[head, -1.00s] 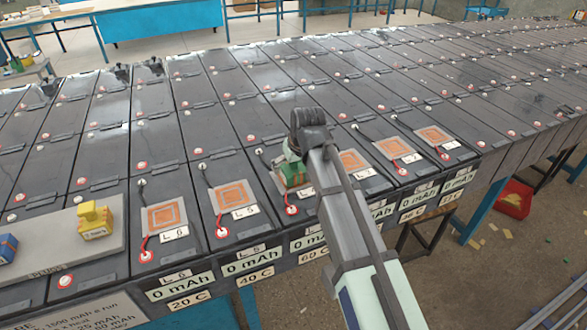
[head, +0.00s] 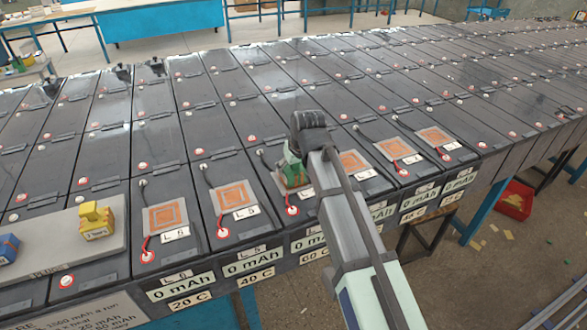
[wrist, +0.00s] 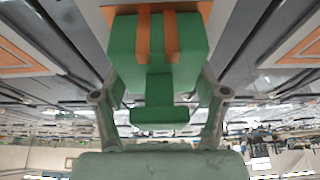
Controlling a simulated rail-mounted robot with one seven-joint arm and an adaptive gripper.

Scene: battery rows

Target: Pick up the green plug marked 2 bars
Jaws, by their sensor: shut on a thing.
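The green plug (head: 293,178) is at the front edge of the battery rows, on a pale pad; my arm partly hides it in the head view. In the wrist view the green plug (wrist: 158,58) fills the top middle and shows two orange stripes. My gripper (wrist: 160,100) has one finger on each side of its narrower green part and is shut on it. In the head view my gripper (head: 292,158) is right above the plug's body. I see no clear gap between plug and pad.
A yellow plug (head: 95,221) and a blue plug (head: 8,248) stand on a grey tray (head: 50,240) at the left. Pads with orange squares lie on both sides, such as one left of the plug (head: 233,197). A red bin (head: 514,200) is on the floor at the right.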

